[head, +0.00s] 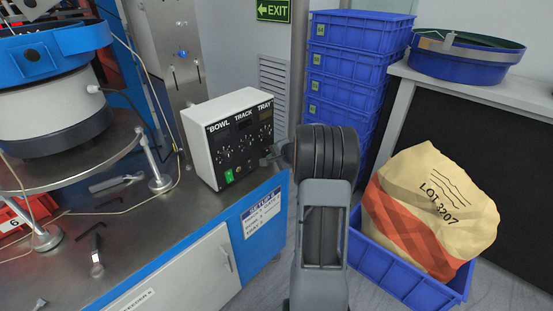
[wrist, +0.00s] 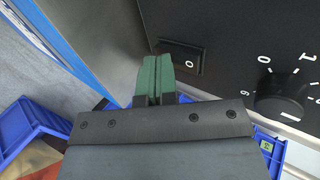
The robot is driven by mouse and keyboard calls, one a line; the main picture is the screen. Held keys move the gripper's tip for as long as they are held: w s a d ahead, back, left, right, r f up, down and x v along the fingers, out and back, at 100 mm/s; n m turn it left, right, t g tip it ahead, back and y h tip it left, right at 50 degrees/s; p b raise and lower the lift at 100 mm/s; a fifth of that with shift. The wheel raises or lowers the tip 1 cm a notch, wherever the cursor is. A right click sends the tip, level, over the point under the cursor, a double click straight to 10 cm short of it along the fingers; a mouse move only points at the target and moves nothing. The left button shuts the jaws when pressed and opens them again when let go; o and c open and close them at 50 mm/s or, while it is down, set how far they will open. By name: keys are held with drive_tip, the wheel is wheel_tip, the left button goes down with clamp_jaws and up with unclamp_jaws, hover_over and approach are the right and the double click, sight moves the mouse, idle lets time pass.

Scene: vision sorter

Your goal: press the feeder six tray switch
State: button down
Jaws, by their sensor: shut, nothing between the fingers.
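The feeder control box (head: 222,142) stands on the bench's right end, its black front labelled BOWL, TRACK and TRAY. A lit green switch (head: 229,176) is low under the BOWL column. My gripper (head: 270,157) is at the lower right of that front, by the TRAY column, and partly hides it. In the wrist view, my gripper (wrist: 158,72) has its green fingers shut together and empty. Their tips are at a dark, unlit rocker switch (wrist: 190,59) marked 0 and overlap its left end. I cannot tell whether they touch it. A black knob (wrist: 282,95) is to its right.
The bowl feeder (head: 55,95) stands on the bench at left, with a red bin (head: 42,205) marked 6 below. Loose tools lie on the bench. Blue crates (head: 350,65) are stacked behind my arm. A paper sack (head: 430,210) sits in a blue crate (head: 400,278) at right.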

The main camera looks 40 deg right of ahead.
idle(0.3)
drive_tip(key=f+b, duration=0.1)
drive_tip(key=b, duration=0.1)
drive_tip(key=shift+w+b, duration=0.15)
drive_tip(key=shift+b, duration=0.15)
drive_tip(key=shift+r+p, duration=0.4)
drive_tip(key=shift+r, duration=0.2)
drive_tip(key=shift+r+p, duration=0.4)
drive_tip(key=shift+r, duration=0.3)
